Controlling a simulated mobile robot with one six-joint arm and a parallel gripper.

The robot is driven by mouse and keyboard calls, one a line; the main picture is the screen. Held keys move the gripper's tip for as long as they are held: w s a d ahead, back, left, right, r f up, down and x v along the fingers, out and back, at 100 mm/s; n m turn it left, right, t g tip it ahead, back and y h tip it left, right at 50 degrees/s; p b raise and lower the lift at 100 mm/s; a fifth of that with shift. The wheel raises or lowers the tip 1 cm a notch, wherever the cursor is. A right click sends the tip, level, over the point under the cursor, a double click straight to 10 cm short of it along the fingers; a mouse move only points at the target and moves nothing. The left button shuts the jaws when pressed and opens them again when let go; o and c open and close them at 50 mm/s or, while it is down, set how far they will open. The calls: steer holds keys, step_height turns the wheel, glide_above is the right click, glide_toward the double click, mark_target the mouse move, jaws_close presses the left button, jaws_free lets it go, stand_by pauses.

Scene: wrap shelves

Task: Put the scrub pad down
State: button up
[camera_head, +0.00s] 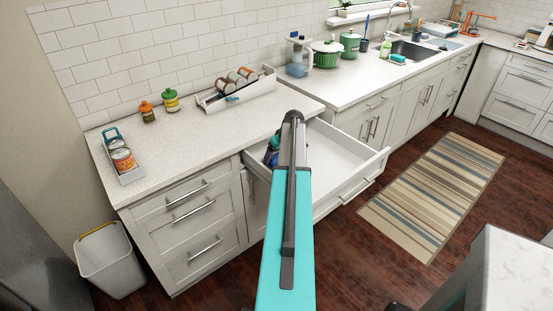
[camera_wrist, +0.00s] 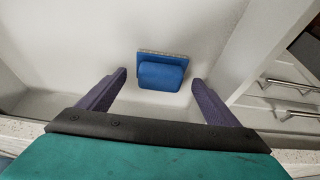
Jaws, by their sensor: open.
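The scrub pad (camera_wrist: 161,74) is a blue block with a thin grey-tan layer along its far edge. In the wrist view it lies on the white floor of the open drawer (camera_head: 340,150). My gripper (camera_wrist: 159,80) is open, with its two purple fingers spread apart to the left and right of the pad. Neither finger appears to touch it.
The worktop (camera_head: 200,135) holds a white rack (camera_head: 235,92) with cans, two small jars and a can tray (camera_head: 122,160). The rest of the drawer floor looks empty. A bin (camera_head: 110,262) stands at left, a striped rug (camera_head: 435,195) at right.

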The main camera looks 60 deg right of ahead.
steer(key=b+v, duration=0.2)
steer(key=v, duration=0.8)
steer(key=shift+b, duration=0.4)
steer(key=shift+r, duration=0.15)
